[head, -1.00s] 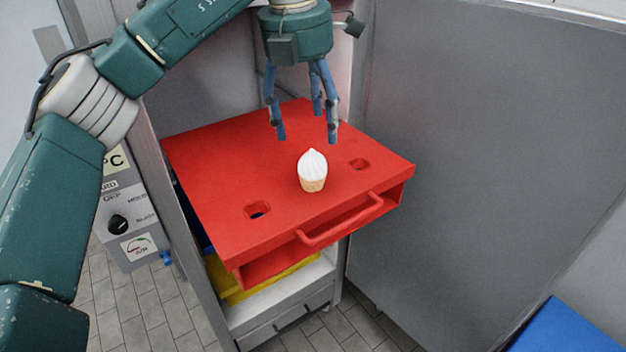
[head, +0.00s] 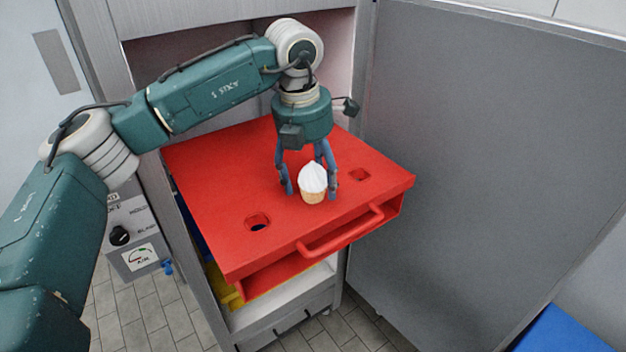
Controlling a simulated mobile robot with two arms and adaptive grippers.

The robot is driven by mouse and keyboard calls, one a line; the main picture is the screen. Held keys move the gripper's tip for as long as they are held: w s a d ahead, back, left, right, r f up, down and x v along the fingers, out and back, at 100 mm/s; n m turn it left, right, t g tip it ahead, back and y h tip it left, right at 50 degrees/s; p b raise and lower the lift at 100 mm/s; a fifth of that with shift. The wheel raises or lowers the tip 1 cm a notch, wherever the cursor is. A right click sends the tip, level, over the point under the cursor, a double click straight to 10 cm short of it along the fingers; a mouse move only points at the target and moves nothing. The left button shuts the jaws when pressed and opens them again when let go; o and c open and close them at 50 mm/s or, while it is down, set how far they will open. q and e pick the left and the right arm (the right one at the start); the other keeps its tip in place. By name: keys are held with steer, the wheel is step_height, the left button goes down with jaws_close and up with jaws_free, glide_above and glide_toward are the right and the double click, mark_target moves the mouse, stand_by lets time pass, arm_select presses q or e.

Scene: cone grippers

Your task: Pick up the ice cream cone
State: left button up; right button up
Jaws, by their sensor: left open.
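The ice cream cone (head: 313,184) has a white swirled top and a short tan wafer base. It stands upright in the red tray (head: 215,180), between two square holes that show in the tray's top. My left gripper (head: 310,188) points down just behind the cone, with blue fingers open. One finger shows at the cone's left and one at its right. Contact with the cone cannot be told, and part of the fingers is hidden behind it. My right gripper is not in view.
The red tray has a front handle (head: 342,232) and sticks out of a grey cabinet. The open cabinet door (head: 480,160) stands close on the right. A panel with a black knob (head: 120,235) is at the left. A blue surface (head: 562,332) shows at the lower right.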

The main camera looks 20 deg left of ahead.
arm_select(q)
steer(key=shift+f, duration=0.45)
steer(key=shift+d, duration=0.1)
steer(key=c, duration=0.9)
steer(key=shift+c, duration=0.2)
steer(key=shift+r, duration=0.1)
